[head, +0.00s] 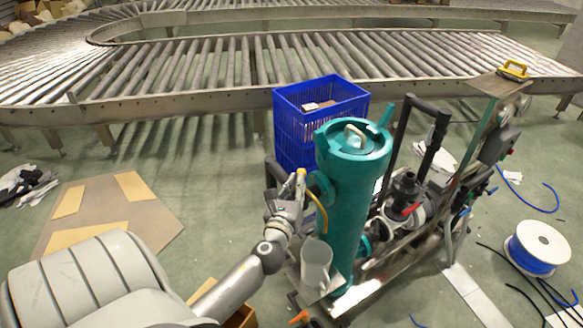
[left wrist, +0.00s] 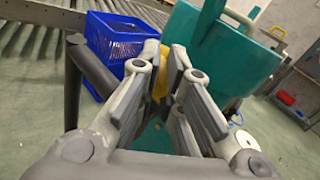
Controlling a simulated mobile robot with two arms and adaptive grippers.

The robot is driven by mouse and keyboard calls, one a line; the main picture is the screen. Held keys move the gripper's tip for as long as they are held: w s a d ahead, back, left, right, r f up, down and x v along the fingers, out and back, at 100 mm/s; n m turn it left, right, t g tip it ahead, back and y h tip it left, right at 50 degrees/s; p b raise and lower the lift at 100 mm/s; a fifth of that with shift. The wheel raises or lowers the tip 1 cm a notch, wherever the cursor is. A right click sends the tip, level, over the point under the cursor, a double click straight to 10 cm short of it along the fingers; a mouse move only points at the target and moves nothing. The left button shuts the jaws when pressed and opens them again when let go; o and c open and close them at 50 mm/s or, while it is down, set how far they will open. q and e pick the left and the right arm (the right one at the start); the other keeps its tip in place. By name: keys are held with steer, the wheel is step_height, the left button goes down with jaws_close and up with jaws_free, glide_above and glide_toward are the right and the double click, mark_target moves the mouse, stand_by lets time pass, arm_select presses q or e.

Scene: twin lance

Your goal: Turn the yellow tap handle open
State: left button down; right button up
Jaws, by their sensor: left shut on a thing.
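A tall teal cylinder (head: 345,225) stands upright in the middle of the head view. My left gripper (head: 299,184) is at its left side, near the top. The yellow tap handle (head: 301,172) shows as a small yellow piece at my fingertips; it also shows in the left wrist view (left wrist: 175,66). There the fingers of my left gripper (left wrist: 172,85) close around it from both sides. The fingers hide much of the handle, and I cannot tell its turning angle. A yellow curved piece (head: 321,212) hangs just below, beside the cylinder. My right gripper is not in view.
A blue crate (head: 296,135) stands behind the cylinder. A white jug (head: 316,262) stands low in front. A metal cart with a black pump (head: 405,188) is to the right. A cable reel (head: 540,243) lies at far right.

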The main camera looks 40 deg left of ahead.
arm_select(q)
steer(key=shift+w+d+n+g+y+b, duration=0.45)
steer(key=shift+n+g+y+b, duration=0.1)
steer(key=shift+n+g+y, duration=0.85)
steer(key=shift+w+d+n+g+y+b, duration=0.4)
steer(key=shift+w+n+g+y+b, duration=0.1)
steer(key=shift+n+g+y, duration=0.9)
steer(key=shift+w+d+n+g+y+b, duration=0.5)
steer(key=shift+n+g+y, duration=0.7)
steer(key=shift+g+y, duration=0.35)
steer(key=shift+g, duration=0.25)
steer(key=shift+r, duration=0.1)
